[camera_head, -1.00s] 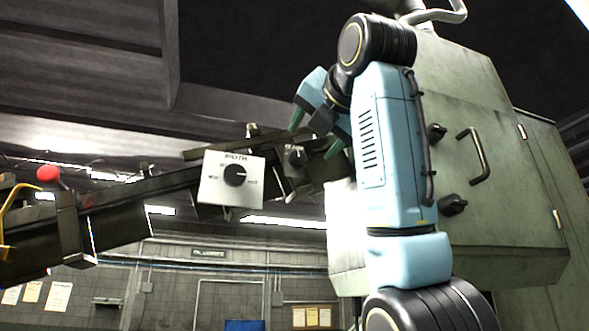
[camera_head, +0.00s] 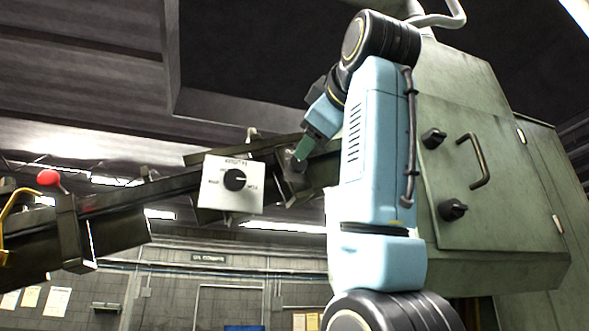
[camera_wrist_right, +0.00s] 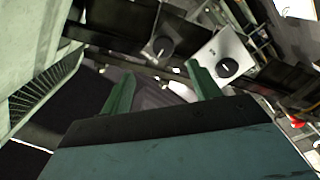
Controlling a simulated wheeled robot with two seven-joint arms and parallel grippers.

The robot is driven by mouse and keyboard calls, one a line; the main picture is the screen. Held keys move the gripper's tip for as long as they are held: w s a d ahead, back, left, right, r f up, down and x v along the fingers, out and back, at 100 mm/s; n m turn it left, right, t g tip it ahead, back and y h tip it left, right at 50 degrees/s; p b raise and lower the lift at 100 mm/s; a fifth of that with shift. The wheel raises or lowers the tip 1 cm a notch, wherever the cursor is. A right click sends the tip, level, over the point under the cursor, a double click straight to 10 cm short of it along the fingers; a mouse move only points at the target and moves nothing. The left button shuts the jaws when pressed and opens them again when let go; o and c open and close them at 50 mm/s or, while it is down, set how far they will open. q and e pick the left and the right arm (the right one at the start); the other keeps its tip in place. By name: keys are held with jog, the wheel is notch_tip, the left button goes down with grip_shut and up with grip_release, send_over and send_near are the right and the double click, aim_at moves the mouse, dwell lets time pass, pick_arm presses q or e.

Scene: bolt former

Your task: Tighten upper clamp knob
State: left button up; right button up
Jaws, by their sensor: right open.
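Two black knobs sit on the green cabinet door beside a bar handle: an upper knob (camera_head: 433,138) and a lower knob (camera_head: 452,209). Nothing touches either. I cannot tell for sure which knob is the upper clamp knob. My right gripper (camera_head: 307,147) is left of the cabinet, near the dark knob box on the rail, partly hiding it. In the wrist view my right gripper (camera_wrist_right: 162,88) is open and empty, its green fingers apart. Beyond them are a dark-plate knob (camera_wrist_right: 163,47) and a white-plate knob (camera_wrist_right: 227,67). My left gripper is not in view.
The green cabinet (camera_head: 500,240) fills the right side, and my right arm stands in front of its left edge. A dark sloping rail (camera_head: 120,205) carries a white dial plate (camera_head: 212,195) and a red ball lever (camera_head: 47,178). A yellow bent bar is at far left.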

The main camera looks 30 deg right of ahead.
aim_at(299, 162)
jog(key=w+m+p, duration=0.1)
jog(key=w+m, duration=0.2)
jog(key=w+d+m+p, duration=0.1)
jog(key=w+m, duration=0.2)
jog(key=m, duration=0.1)
jog(key=w+d+m+p, duration=0.1)
jog(key=w+m+p, duration=0.1)
jog(key=w+m, duration=0.1)
jog(key=shift+f+m, duration=0.25)
jog(key=shift+m, duration=1.05)
jog(key=shift+s+a+m, duration=0.1)
jog(key=shift+s+m, duration=0.25)
jog(key=shift+m, duration=0.85)
jog(key=shift+w+f+m, duration=0.1)
jog(key=shift+w+m, duration=0.1)
jog(key=shift+m, duration=0.7)
jog(key=shift+s, duration=0.1)
